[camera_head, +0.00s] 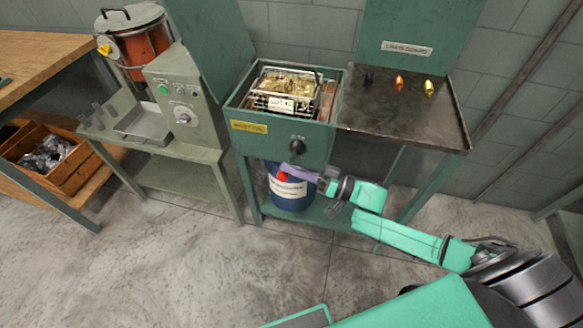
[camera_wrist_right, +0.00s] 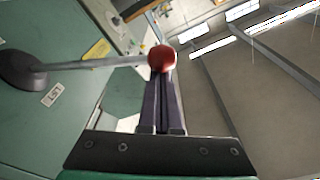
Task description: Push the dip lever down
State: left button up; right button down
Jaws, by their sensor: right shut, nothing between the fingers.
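The dip lever is a metal rod with a red ball knob (camera_wrist_right: 162,58) and a dark round hub (camera_wrist_right: 25,70). In the head view the hub (camera_head: 297,146) is on the front of the green tank cabinet, and the red knob (camera_head: 282,176) sits low beside my right gripper (camera_head: 296,173). My right gripper is shut and empty; in the wrist view its fingers (camera_wrist_right: 163,88) point at the knob, which overlaps their tips. I cannot tell whether they touch. My left gripper is not in view.
A basket of brass-coloured parts (camera_head: 289,80) sits in the tank top (camera_head: 237,103). A blue drum (camera_head: 292,196) stands below, behind my right gripper. A dark-topped table (camera_head: 400,119) is at the right and a green control box (camera_head: 188,90) at the left. The front floor is clear.

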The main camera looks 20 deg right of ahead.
notch_tip(320, 180, down, 15)
jog(key=s+n+g+y+b, duration=0.1)
jog(key=n+b, duration=1)
jog(key=b, duration=0.4)
jog(key=shift+s+a+g+y+b, duration=0.2)
jog(key=shift+a+g+y+b, duration=0.1)
jog(key=shift+a+g, duration=0.15)
